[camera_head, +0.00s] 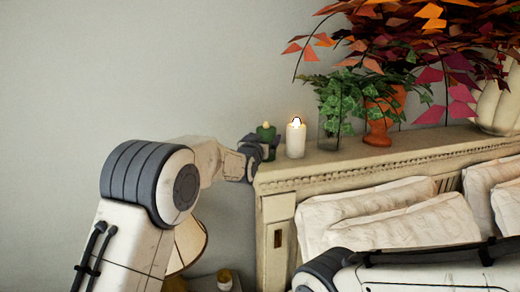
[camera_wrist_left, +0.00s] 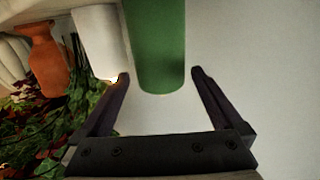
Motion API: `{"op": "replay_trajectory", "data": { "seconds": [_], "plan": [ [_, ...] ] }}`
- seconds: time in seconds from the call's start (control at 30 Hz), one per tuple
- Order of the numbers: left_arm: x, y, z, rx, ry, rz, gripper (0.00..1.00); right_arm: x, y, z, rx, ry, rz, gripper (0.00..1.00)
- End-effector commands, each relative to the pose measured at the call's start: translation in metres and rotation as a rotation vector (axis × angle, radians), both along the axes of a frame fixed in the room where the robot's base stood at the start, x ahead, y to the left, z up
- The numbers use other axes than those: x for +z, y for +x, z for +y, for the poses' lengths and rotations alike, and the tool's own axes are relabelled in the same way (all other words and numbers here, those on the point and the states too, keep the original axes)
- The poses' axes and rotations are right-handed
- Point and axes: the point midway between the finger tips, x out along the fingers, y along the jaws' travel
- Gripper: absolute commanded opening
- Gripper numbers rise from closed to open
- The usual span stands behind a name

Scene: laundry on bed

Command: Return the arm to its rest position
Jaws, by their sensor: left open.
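My left arm comes in from the left in the head view and reaches to the left end of the headboard shelf. My left gripper (camera_head: 256,150) is there, close to a green candle (camera_head: 266,131). In the left wrist view my left gripper (camera_wrist_left: 160,73) is open, with one finger on each side of the green candle (camera_wrist_left: 157,45) in the picture and gaps at both sides. The view looks turned over. I cannot tell how deep the candle sits between the fingers. My right gripper is not in view; only part of my right arm shows at the lower right.
A lit white candle (camera_head: 296,139) stands just right of the green one. Ivy (camera_head: 340,100) and an orange vase (camera_head: 384,115) follow on the headboard (camera_head: 350,158). Pillows (camera_head: 405,220) lie below. A lamp shade (camera_head: 188,243) is behind my left arm. The wall side at left is free.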

Motion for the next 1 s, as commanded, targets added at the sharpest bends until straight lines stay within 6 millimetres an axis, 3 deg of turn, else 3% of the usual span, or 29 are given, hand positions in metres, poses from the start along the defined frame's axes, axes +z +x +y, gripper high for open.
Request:
{"op": "replay_trajectory", "data": {
  "seconds": [0.03, 0.2, 0.43, 0.77, 1.0],
  "plan": [
    [-0.001, -0.009, 0.002, 0.0, -0.001, -0.006, 1.0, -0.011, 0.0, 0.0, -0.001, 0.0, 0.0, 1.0],
    [0.005, -0.029, 0.007, 0.0, -0.003, -0.013, 1.0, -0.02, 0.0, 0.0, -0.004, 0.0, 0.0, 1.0],
    [0.009, -0.038, 0.009, 0.001, -0.004, -0.017, 1.0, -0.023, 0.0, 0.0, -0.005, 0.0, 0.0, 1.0],
    [0.01, -0.035, 0.008, 0.0, -0.004, -0.016, 1.0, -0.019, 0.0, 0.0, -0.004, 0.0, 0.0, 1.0],
    [0.01, -0.008, 0.002, 0.0, -0.002, -0.007, 1.0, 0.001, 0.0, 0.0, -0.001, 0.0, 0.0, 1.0]
  ]
}}
